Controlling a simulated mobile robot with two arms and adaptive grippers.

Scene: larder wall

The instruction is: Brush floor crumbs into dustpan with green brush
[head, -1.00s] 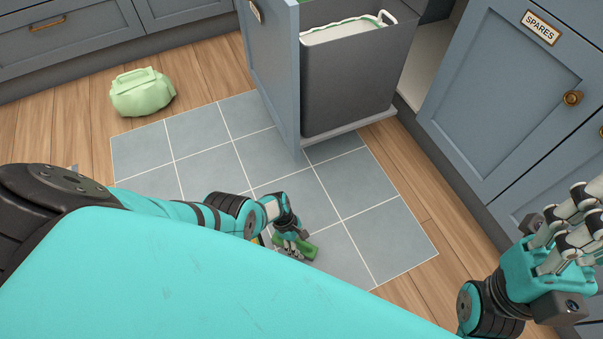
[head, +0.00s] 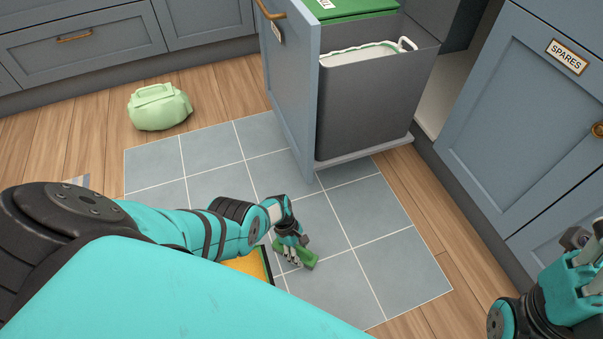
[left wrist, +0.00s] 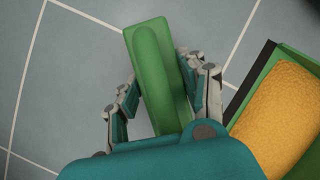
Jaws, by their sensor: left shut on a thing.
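My left gripper (head: 291,252) is shut on the green brush (head: 308,254), low over the grey floor tiles. In the left wrist view the brush (left wrist: 153,65) lies between the fingers of the gripper (left wrist: 160,95). The dustpan (head: 267,262) is just left of the brush, mostly hidden behind my arm. In the left wrist view the dustpan (left wrist: 262,65) is green with a black lip and holds a grainy yellow-orange mass (left wrist: 280,115). No loose crumbs can be made out on the visible tiles. My right gripper (head: 580,255) is at the right edge, partly cut off.
A pull-out bin (head: 375,100) with a white liner stands open behind the tiles, its blue door front (head: 292,90) sticking out. A pale green tied bag (head: 160,107) sits on the wooden floor.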

